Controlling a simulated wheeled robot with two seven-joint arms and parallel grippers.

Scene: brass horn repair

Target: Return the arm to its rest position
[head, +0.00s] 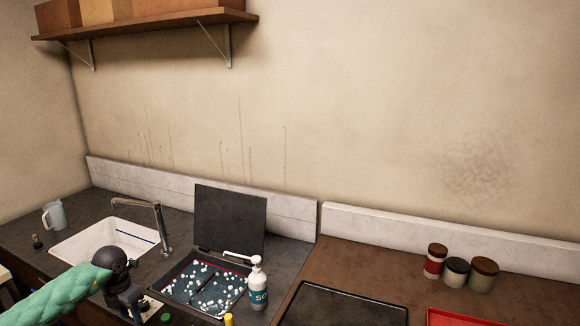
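My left arm comes in from the lower left in a green padded sleeve. My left gripper (132,308) is dark and points down over the counter's front part, just right of and in front of the white sink (88,244). Its fingertips are small and dark near the bottom of the head view, so I cannot tell whether they are apart or shut. I see nothing clearly held in it. My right gripper does not show.
An open dark case (230,218) with white-speckled contents stands right of the gripper. A pump bottle (257,290) stands at its right corner. A faucet (162,228), a mug (54,215), several lidded jars (457,272), a black tray (340,308) and a red tray (450,318) share the counters.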

